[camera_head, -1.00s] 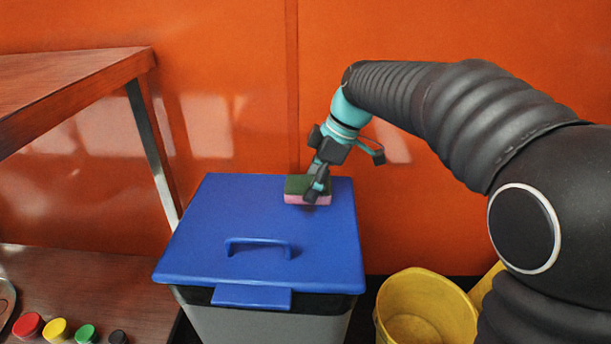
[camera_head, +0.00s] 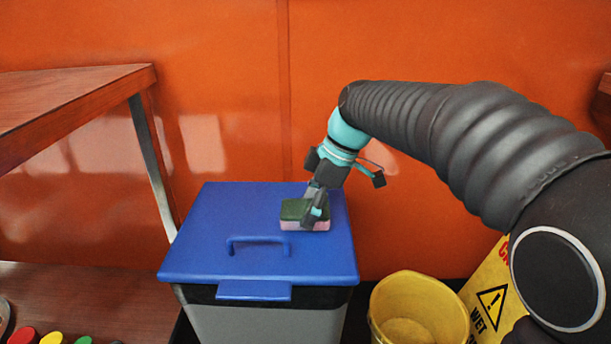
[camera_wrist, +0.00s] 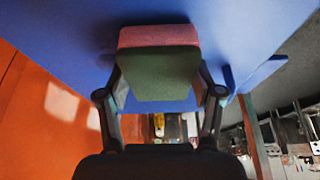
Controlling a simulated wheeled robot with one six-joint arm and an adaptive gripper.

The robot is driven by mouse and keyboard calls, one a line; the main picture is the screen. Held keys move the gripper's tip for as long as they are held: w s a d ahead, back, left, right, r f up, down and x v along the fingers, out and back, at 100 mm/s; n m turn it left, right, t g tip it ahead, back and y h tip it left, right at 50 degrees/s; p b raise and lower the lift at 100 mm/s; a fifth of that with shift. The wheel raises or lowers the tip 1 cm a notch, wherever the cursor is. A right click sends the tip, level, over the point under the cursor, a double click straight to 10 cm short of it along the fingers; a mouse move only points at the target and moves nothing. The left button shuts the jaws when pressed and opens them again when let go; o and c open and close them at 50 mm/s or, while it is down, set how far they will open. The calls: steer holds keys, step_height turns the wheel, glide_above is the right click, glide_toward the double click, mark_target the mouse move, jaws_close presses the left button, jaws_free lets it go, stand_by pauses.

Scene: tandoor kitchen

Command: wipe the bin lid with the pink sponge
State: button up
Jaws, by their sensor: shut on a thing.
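The bin lid (camera_head: 205,240) is flat and blue, with a raised handle (camera_head: 259,240) and a front tab, on a grey bin. The pink sponge (camera_head: 300,225) has a dark green top layer and sits at the right rear part of the lid, pink side down, seemingly touching it. My gripper (camera_head: 312,210) is shut on the sponge from above. In the wrist view the sponge (camera_wrist: 158,70) is between the two fingers, with the blue lid (camera_wrist: 50,25) beyond it. The lid under the sponge is hidden.
A yellow bucket (camera_head: 418,300) stands right of the bin, with a yellow wet-floor sign (camera_head: 490,285) behind it. A wooden table (camera_head: 70,100) is at left. Small coloured pots (camera_head: 52,338) are at lower left. An orange wall is close behind.

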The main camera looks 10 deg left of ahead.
steer(key=r, duration=0.1)
steer(key=r+p, duration=0.1)
steer(key=r, duration=0.1)
steer(key=shift+s+a+r+p, duration=0.1)
steer(key=shift+a+r+p, duration=0.15)
steer(key=shift+r+p, duration=1.55)
steer(key=shift+r, duration=0.45)
